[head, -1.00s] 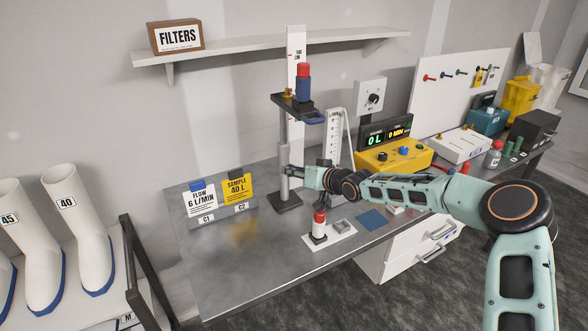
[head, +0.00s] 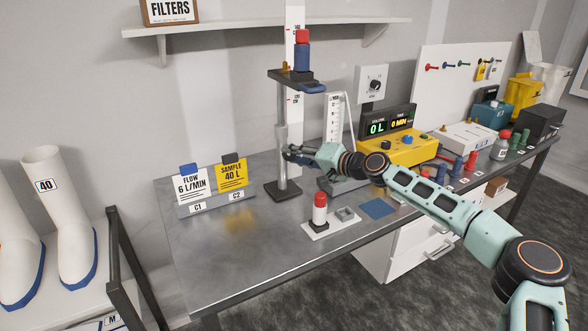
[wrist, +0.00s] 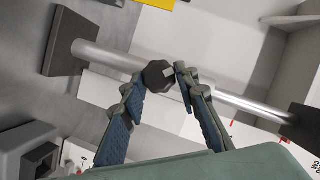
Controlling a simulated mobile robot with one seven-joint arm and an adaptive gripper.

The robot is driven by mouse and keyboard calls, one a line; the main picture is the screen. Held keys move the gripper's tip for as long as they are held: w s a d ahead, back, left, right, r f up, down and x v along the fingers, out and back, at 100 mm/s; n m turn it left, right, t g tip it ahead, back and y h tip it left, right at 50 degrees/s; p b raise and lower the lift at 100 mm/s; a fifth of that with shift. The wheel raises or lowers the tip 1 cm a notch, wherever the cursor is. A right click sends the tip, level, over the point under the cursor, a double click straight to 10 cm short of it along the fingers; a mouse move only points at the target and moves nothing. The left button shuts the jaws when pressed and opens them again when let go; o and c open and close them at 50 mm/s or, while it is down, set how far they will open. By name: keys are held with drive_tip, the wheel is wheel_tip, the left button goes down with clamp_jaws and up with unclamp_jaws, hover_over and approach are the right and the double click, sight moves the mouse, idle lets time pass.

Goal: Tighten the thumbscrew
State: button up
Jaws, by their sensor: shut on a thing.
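The thumbscrew (wrist: 158,74) is a dark faceted knob on the side of the stand's metal pole (wrist: 103,57). In the wrist view it sits between the fingertips of my gripper (wrist: 160,84), which is shut on it. In the head view my gripper (head: 289,152) is at the middle of the pole (head: 282,165), and its fingers hide the thumbscrew. The stand is upright on a dark base (head: 283,190). Its top platform (head: 297,80) carries a blue cartridge with a red cap (head: 302,52).
A red-capped white cartridge (head: 319,212) stands on a white tray in front of the stand. A card holder (head: 216,201) is to the left. A yellow pump box (head: 398,150) is to the right. The bench front left is clear.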

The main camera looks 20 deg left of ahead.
drive_tip(key=m+y+b, duration=0.1)
drive_tip(key=m+b, duration=0.1)
drive_tip(key=b, duration=0.1)
drive_tip(key=f+m+y+b, duration=0.1)
drive_tip(key=m+b, duration=0.1)
drive_tip(key=b, duration=0.1)
drive_tip(key=m+y+b, duration=0.1)
drive_tip(key=m+b, duration=0.2)
drive_tip(key=shift+r, duration=0.1)
drive_tip(key=shift+m, duration=0.4)
drive_tip(key=o, duration=1.1)
drive_tip(key=shift+o, duration=0.2)
drive_tip(key=shift+d, duration=0.1)
drive_tip(key=shift+d+t, duration=0.3)
drive_tip(key=v, duration=1.1)
